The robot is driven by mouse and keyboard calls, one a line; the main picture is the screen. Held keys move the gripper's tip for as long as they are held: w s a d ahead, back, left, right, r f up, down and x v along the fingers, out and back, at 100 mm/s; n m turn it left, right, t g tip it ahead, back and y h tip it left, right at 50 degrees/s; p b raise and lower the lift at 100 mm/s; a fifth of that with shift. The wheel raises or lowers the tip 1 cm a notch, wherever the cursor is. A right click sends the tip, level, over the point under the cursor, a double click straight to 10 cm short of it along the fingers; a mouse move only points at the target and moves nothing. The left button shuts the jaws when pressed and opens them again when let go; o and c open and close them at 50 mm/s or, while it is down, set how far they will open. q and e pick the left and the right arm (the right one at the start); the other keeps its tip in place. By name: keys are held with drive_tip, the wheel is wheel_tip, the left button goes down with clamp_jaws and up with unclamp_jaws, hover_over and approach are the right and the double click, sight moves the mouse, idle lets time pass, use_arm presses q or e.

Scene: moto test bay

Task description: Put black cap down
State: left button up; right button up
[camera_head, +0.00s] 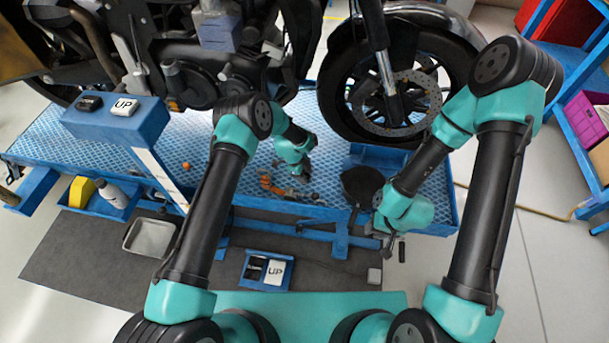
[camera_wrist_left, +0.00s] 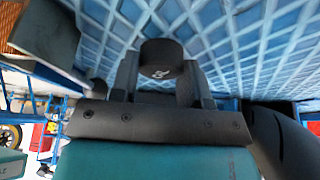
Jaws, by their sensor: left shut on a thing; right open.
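The black cap (camera_wrist_left: 162,58) shows in the left wrist view as a dark round piece with a small white mark on its face. My left gripper (camera_wrist_left: 158,82) is shut on it, with a finger on either side. The blue tread-plate platform (camera_wrist_left: 225,35) fills the view behind the cap; I cannot tell whether the cap touches it. In the head view my left gripper (camera_head: 304,174) is low over the platform (camera_head: 215,190), and the cap is too small to make out. My right gripper (camera_head: 382,238) is open and empty beyond the platform's front edge.
Small orange parts (camera_head: 271,186) lie on the platform left of my left gripper. A dark round pan-like item (camera_head: 361,185) is to its right. The motorcycle's wheel (camera_head: 345,95) stands behind. A blue control stand (camera_head: 118,118) is at left. Bare platform shows between.

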use_arm(q)
drive_tip(key=o, duration=1.1)
drive_tip(key=shift+f, duration=0.1)
drive_tip(key=v, duration=1.2)
